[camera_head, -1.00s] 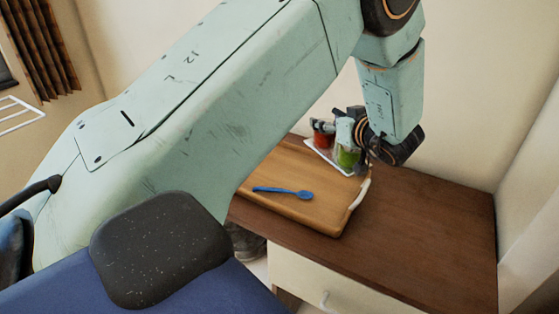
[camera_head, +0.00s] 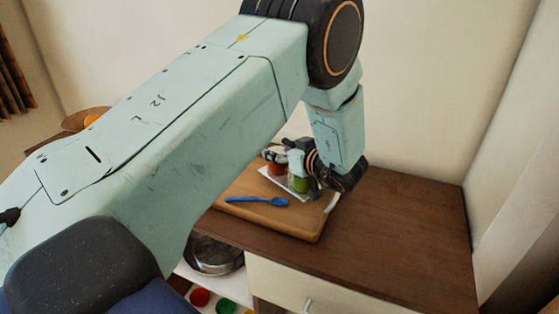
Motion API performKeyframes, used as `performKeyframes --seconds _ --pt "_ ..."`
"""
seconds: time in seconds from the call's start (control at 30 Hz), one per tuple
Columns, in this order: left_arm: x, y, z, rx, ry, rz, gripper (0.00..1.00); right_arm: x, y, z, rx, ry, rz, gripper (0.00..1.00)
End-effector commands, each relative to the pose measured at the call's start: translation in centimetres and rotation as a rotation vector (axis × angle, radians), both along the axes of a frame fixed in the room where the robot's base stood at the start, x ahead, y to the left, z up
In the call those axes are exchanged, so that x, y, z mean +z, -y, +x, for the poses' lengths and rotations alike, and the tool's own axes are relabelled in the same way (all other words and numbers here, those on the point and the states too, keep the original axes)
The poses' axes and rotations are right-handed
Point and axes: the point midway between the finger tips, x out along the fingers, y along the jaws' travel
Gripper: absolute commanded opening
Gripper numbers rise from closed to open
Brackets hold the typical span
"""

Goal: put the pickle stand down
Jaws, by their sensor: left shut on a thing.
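The pickle stand (camera_head: 270,184) has a pale, flat base with a red jar (camera_head: 276,169) and a green jar (camera_head: 299,184) on it. It is at the back of the wooden tray (camera_head: 265,222), which has a pale handle. My left gripper (camera_head: 287,157) is shut on the upper part of the stand, from the right. The gripper hides part of the stand and its grip point. I cannot tell whether the base touches the tray or hangs just above it. My right gripper is not in view.
The brown tabletop (camera_head: 410,225) is bare to the right, up to the wall. A metal pot (camera_head: 213,256) and coloured round items sit on shelves below. A bowl (camera_head: 84,118) shows at left.

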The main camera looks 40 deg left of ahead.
Motion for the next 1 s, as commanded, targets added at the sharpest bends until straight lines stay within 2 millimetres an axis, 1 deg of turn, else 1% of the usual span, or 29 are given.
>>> performKeyframes --seconds 0.1,0.2,0.43,0.6,0.63,0.9,1.0 --pt "-1.8 -0.1 0.1 0.000 0.001 0.002 0.00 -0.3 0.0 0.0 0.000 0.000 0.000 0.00" --pt "-2.7 -0.2 0.1 0.001 0.001 0.002 0.00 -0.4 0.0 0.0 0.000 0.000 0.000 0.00" --pt "-2.7 -0.3 0.1 0.002 0.002 0.001 0.00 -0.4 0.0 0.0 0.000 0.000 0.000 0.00" --pt "-3.1 -0.3 0.1 0.002 0.002 0.001 0.00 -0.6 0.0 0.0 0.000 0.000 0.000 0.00" --pt "-3.2 -0.3 0.0 0.002 -0.001 0.000 0.57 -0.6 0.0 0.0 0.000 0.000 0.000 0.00" --pt "-3.1 -0.3 0.0 0.002 -0.001 0.000 0.79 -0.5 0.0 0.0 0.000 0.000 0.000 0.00" --pt "-3.1 -0.3 0.0 0.002 -0.001 0.000 0.79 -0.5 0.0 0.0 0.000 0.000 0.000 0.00"
